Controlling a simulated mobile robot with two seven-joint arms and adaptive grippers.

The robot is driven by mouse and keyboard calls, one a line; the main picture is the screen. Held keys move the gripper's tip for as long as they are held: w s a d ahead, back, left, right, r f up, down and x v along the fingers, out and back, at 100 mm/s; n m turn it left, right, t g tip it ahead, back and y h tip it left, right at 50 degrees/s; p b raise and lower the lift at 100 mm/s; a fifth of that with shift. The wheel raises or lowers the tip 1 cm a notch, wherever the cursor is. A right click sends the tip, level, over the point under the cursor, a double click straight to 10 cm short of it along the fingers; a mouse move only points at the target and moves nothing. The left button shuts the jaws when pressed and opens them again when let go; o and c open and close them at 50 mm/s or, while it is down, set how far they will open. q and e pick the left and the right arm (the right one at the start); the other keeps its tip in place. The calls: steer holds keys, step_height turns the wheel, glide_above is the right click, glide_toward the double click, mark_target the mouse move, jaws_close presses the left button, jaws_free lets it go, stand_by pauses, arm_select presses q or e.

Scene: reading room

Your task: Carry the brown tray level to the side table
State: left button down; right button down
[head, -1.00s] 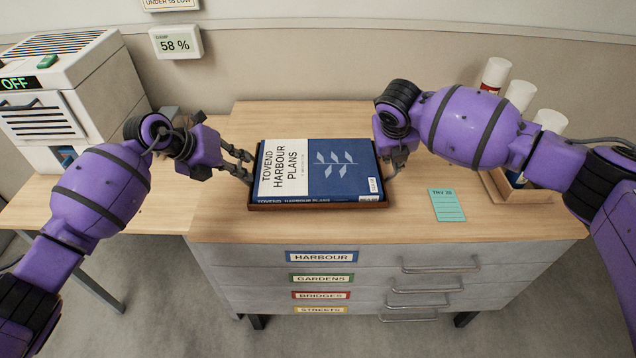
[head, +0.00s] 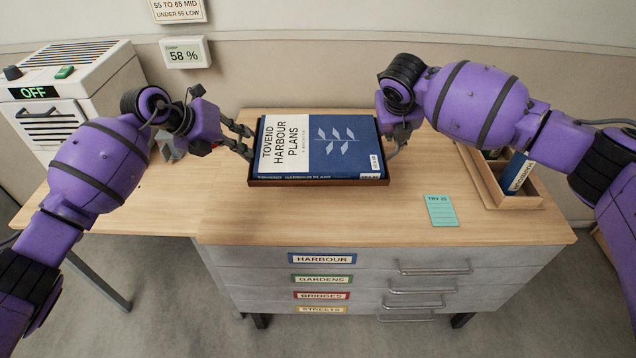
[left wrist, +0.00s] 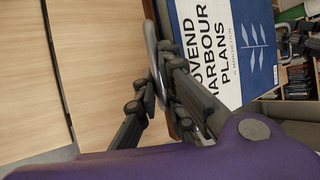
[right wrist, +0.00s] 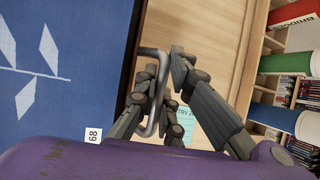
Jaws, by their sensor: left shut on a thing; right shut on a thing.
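The brown tray (head: 318,183) is held just above the cabinet top and looks level in the head view. A blue and white book (head: 325,145) titled "Tovend Harbour Plans" lies flat in it. My left gripper (head: 250,148) is shut on the tray's left metal handle (left wrist: 152,50). My right gripper (head: 394,148) is shut on the right handle (right wrist: 160,75). The side table (head: 120,205) is the wooden top at left, beside the cabinet; my left arm covers part of it.
The tray is over a drawer cabinet (head: 300,220) with coloured labels. A teal note (head: 440,210) and a wooden box (head: 512,200) with a blue tube (head: 519,175) are at right. A white machine reading OFF (head: 75,80) stands at the back left. The side table's front part looks clear.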

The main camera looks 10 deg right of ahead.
arm_select(q)
steer(key=shift+r, duration=0.15)
arm_select(e)
steer(key=shift+r, duration=0.25)
